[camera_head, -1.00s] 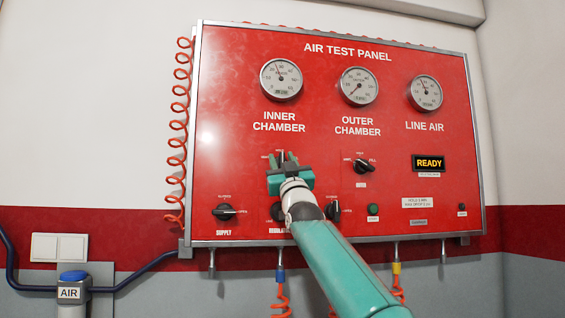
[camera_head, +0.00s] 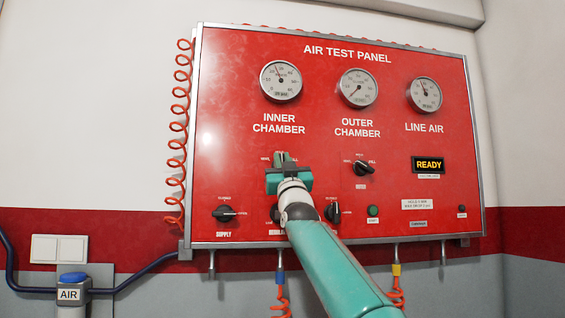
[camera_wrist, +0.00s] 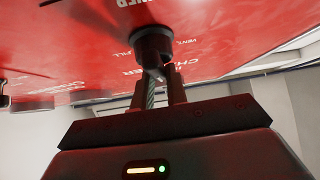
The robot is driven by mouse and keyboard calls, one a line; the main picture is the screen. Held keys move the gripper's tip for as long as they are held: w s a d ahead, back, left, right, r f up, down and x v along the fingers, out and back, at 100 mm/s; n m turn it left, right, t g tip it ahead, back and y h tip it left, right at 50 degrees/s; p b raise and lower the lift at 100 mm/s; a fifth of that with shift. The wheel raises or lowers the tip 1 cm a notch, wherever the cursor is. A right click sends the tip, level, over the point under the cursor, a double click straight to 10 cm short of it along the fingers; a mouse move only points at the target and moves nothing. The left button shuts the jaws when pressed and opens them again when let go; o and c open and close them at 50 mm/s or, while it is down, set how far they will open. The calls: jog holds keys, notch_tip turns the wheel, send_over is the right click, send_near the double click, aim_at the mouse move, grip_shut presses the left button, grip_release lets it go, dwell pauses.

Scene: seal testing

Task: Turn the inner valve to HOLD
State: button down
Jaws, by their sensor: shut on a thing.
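The red air test panel (camera_head: 320,110) hangs on the wall. The inner valve is a dark round knob below the INNER CHAMBER label; it shows in the wrist view (camera_wrist: 153,42) and is mostly hidden behind my gripper in the head view. My gripper (camera_head: 281,158) is at this valve with its fingers closed on the knob. In the wrist view the two fingers (camera_wrist: 158,75) reach up to the knob. The knob's pointer direction is hidden. The inner chamber gauge (camera_head: 281,81) shows its needle pointing up and left.
The outer valve (camera_head: 363,169) is to the right, below the outer gauge (camera_head: 359,88). Lower knobs, including the supply knob (camera_head: 224,213), sit below; my arm partly covers one. The display (camera_head: 428,165) reads READY. Orange coiled hoses (camera_head: 281,300) hang underneath.

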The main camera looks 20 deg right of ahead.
jog(key=shift+w+d+f+m+h, duration=0.1)
jog(key=shift+w+f+m+h, duration=0.2)
jog(key=shift+m+h, duration=0.25)
jog(key=shift+w+d+f+m+h, duration=0.15)
jog(key=shift+f+m+h, duration=0.1)
jog(key=shift+m+h, duration=0.25)
jog(key=shift+a, duration=0.1)
jog(key=c, duration=1.4)
grip_release()
jog(key=shift+w, duration=0.2)
jog(key=s+r+v, duration=0.1)
jog(key=v, duration=1.3)
